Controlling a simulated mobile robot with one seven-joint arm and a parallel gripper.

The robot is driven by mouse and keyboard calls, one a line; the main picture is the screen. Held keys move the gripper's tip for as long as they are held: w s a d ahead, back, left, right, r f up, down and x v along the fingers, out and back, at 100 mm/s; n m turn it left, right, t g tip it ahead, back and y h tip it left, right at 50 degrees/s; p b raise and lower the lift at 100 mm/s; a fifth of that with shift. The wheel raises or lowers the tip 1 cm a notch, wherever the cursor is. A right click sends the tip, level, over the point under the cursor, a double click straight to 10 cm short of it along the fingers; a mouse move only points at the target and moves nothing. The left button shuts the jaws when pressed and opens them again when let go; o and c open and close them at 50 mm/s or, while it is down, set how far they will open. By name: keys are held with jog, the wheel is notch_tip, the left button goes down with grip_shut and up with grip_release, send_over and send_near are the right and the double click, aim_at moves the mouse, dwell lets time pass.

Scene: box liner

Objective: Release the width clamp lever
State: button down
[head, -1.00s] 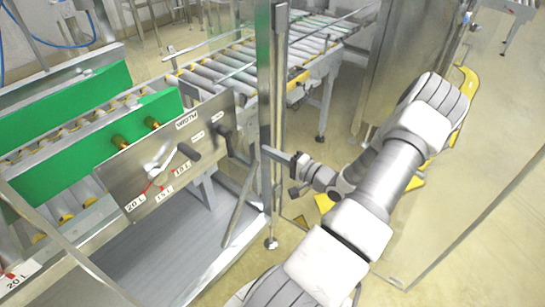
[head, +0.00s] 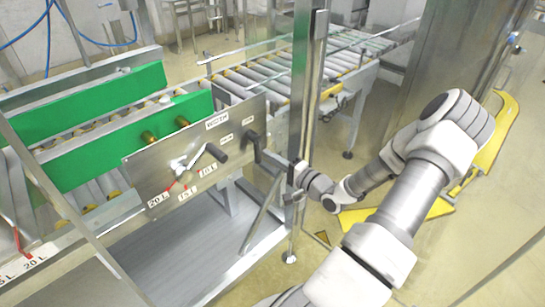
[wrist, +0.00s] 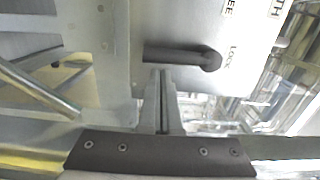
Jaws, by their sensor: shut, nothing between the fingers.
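The width clamp lever is a dark handle (head: 254,147) at the right end of the steel panel (head: 150,174). In the head view it hangs down from its pivot, near small labels. In the wrist view the lever (wrist: 180,54) lies across the picture, its pivot at the right beside the word LOCK. My gripper (head: 270,155) is shut and empty, at the right of the lever. In the wrist view the shut fingertips (wrist: 160,78) sit just below the lever's free end. I cannot tell whether they touch it.
A metal post (head: 304,100) stands close behind my gripper. Green guide boards (head: 95,92) and a roller conveyor (head: 290,76) lie behind.

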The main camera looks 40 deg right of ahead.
jog(key=shift+a+m+p, duration=0.45)
jog(key=shift+m+p, duration=0.35)
jog(key=shift+p, duration=0.1)
jog(key=shift+s+a+m+p, duration=0.1)
jog(key=shift+a+m+p, duration=0.55)
jog(key=shift+m+p, duration=0.45)
jog(key=a+r+m+p, duration=0.2)
jog(key=a+m+p, duration=0.4)
jog(key=m, duration=0.5)
jog(key=shift+s+r+m+t+h, duration=0.25)
jog(key=shift+r+m+t+h, duration=0.05)
jog(key=shift+r+m+t, duration=0.1)
jog(key=shift+r, duration=0.1)
jog(key=s+d+p, duration=0.1)
jog(key=s, duration=1.6)
jog(key=shift+s+d+f, duration=0.15)
jog(key=shift+d+f, duration=0.1)
jog(key=shift+f, duration=0.15)
